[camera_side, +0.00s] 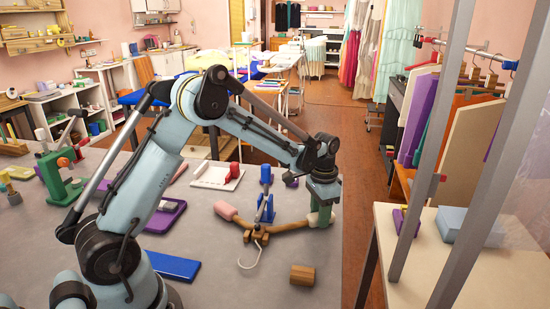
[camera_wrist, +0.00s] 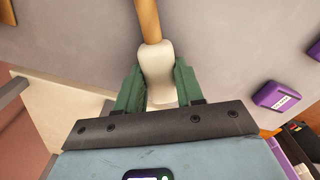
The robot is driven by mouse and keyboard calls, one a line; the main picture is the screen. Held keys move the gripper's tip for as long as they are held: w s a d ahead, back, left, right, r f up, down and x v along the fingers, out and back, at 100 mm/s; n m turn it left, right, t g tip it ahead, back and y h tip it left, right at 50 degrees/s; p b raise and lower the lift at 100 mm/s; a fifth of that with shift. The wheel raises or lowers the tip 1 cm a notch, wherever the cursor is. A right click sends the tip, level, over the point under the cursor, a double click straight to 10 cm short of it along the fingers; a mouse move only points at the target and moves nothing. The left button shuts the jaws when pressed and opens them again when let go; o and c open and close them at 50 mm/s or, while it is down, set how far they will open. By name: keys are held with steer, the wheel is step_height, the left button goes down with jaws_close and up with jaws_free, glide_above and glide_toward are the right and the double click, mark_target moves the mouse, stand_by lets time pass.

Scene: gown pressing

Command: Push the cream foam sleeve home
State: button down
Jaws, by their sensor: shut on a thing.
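The cream foam sleeve (camera_wrist: 158,62) sits on the end of the wooden hanger arm (camera_wrist: 148,18) in the wrist view. The wood enters its far end; how deep it goes inside cannot be seen. My gripper (camera_wrist: 157,70) has its two green fingers shut on the sleeve, one on each side. In the side view my gripper (camera_side: 320,214) points down at the right end of the wooden hanger (camera_side: 287,226) and mostly hides the sleeve. A pink sleeve (camera_side: 226,210) covers the hanger's left end. The hanger's metal hook (camera_side: 252,262) points toward the front.
A blue-handled clamp (camera_side: 266,205) stands at the hanger's middle. A wooden block (camera_side: 302,275) lies in front at the right, and a blue slab (camera_side: 173,266) at the left. A white tray (camera_side: 212,180) and a purple tray (camera_side: 165,222) lie farther back. The table edge is close on the right.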

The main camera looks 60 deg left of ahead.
mark_target(304, 221)
steer(key=shift+s+a, duration=0.2)
steer(key=shift+s, duration=0.55)
steer(key=shift+s+a, duration=0.15)
steer(key=shift+s, duration=0.55)
steer(key=shift+s+a, duration=0.2)
steer(key=shift+s, duration=0.55)
steer(key=c, duration=0.7)
jaws_free()
steer(key=shift+r, duration=0.1)
step_height(304, 221, up, 12)
steer(key=s+d+n+t, duration=0.1)
steer(key=s+d+t, duration=0.1)
steer(key=s, duration=0.2)
steer(key=s+d+n+t, duration=0.1)
steer(key=s+d+t, duration=0.1)
steer(key=s, duration=0.2)
steer(key=s+d+r+t, duration=0.1)
steer(key=s+d+t, duration=0.2)
steer(key=s, duration=0.2)
steer(key=shift+s+d+r+n, duration=0.1)
steer(key=shift+n, duration=0.3)
